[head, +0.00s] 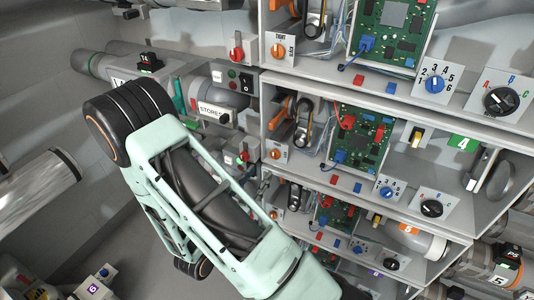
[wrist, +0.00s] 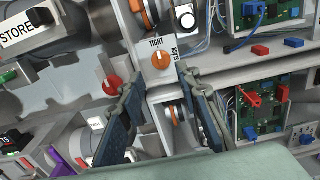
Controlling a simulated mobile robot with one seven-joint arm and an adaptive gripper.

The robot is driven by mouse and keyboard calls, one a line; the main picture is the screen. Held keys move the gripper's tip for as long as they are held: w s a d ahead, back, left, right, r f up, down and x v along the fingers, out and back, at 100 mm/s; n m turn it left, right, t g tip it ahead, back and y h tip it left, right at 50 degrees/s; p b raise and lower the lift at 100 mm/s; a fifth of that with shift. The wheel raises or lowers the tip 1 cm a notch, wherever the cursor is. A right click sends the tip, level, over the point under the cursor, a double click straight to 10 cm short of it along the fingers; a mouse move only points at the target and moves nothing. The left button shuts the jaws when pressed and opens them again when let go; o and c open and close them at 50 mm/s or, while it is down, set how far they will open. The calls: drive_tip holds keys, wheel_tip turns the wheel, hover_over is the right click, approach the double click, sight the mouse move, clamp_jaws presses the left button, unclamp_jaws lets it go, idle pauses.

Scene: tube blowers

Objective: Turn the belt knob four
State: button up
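An orange belt knob (head: 278,50) sits on a white plate marked TIGHT at the upper middle of the head view. In the wrist view an orange knob (wrist: 161,60) on a plate marked TIGHT and SLACK lies beyond the fingertips, between them in the picture. A similar orange knob (head: 276,153) is on the unit below. The gripper is hidden in the head view.
A red knob (wrist: 112,85) is close to the left finger. Green circuit boards (head: 392,35) and blue and black dials are at right. My mint arm covers the lower middle of the head view.

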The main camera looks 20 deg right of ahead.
sight(273, 156)
drive_tip(key=x, duration=0.9)
drive_tip(key=shift+c, duration=0.7)
clamp_jaws()
